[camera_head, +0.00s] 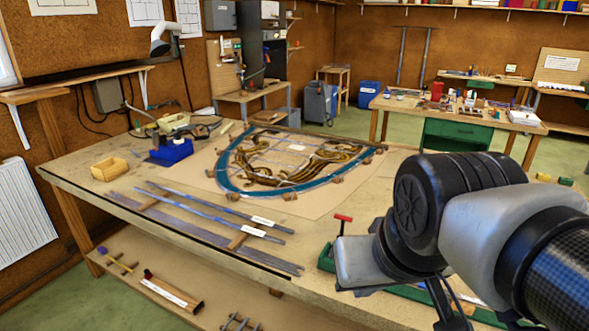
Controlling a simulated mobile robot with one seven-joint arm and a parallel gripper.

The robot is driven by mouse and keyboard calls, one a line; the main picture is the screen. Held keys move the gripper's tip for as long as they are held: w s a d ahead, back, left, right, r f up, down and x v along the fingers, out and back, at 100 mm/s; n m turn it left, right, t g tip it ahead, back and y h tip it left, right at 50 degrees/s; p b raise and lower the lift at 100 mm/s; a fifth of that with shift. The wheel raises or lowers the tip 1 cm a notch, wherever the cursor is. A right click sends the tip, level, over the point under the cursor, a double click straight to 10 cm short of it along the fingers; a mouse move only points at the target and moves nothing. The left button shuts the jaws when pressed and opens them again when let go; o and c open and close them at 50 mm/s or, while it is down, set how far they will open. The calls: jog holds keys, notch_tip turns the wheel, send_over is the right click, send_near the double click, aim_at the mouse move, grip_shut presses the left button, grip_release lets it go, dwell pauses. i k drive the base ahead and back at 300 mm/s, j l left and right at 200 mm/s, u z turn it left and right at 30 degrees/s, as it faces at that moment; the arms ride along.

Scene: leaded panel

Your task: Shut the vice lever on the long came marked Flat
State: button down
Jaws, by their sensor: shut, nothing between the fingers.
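Several long grey lead cames lie along the near left of the bench. One came (215,208) has a white label (263,221), and another came (205,217) has a second label (254,232). The writing is too small to read, so I cannot tell which is marked Flat. A green vice (326,259) stands at the bench's near edge, partly hidden by my arm. Its red-handled lever (343,218) stands up. My gripper (447,305) is shut and empty, dark and partly cut off at the bottom, right of the lever and apart from it.
A leaded panel with a blue border (232,185) lies on the bench (150,180). A blue box (171,151) and a small yellow tray (109,169) stand at the left. A shelf (215,290) below holds a labelled tube (172,292). My arm fills the lower right.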

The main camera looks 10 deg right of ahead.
aim_at(344, 218)
jog(key=i+j+z, duration=0.25)
jog(key=j+z, duration=0.3)
jog(key=i+j+z, duration=0.25)
jog(key=j, duration=0.15)
jog(key=j+z, duration=0.3)
